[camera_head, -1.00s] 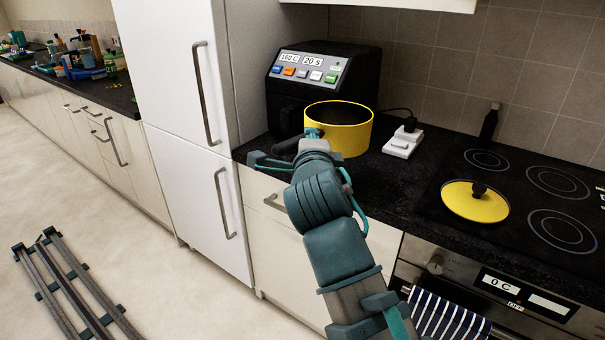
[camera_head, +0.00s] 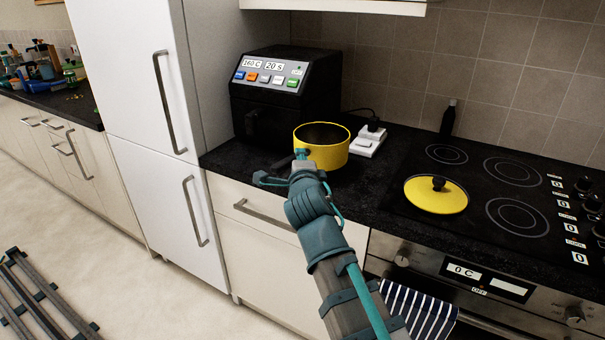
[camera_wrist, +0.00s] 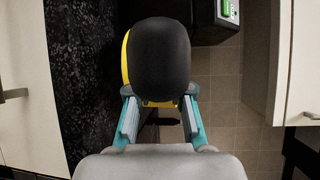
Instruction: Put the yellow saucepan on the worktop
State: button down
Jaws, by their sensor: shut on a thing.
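The yellow saucepan (camera_head: 322,152) is upright at the worktop's left part, in front of the black appliance. I cannot tell whether its base touches the black worktop (camera_head: 365,185) or hangs just above it. My gripper (camera_head: 301,160) is at the pan's near left side, shut on its dark handle. In the wrist view the dark handle (camera_wrist: 160,55) fills the space beyond my gripper (camera_wrist: 159,112) and hides most of the pan. A yellow strip of the pan (camera_wrist: 125,62) shows at the handle's left.
A black appliance with coloured buttons (camera_head: 282,95) stands behind the pan. A white switch box (camera_head: 368,141) is to its right. A yellow lid (camera_head: 436,196) lies on the hob (camera_head: 480,210), near a dark bottle (camera_head: 448,118). A tall white cupboard (camera_head: 140,100) bounds the left.

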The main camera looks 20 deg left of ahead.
jog(key=shift+w+f, duration=0.75)
jog(key=shift+f, duration=1.65)
jog(key=shift+f+b, duration=0.15)
jog(key=shift+b, duration=0.15)
jog(key=c, duration=1.1)
grip_release()
jog(key=shift+o, duration=0.2)
jog(key=b+v, duration=0.9)
jog(key=v, duration=0.3)
jog(key=shift+b, duration=0.35)
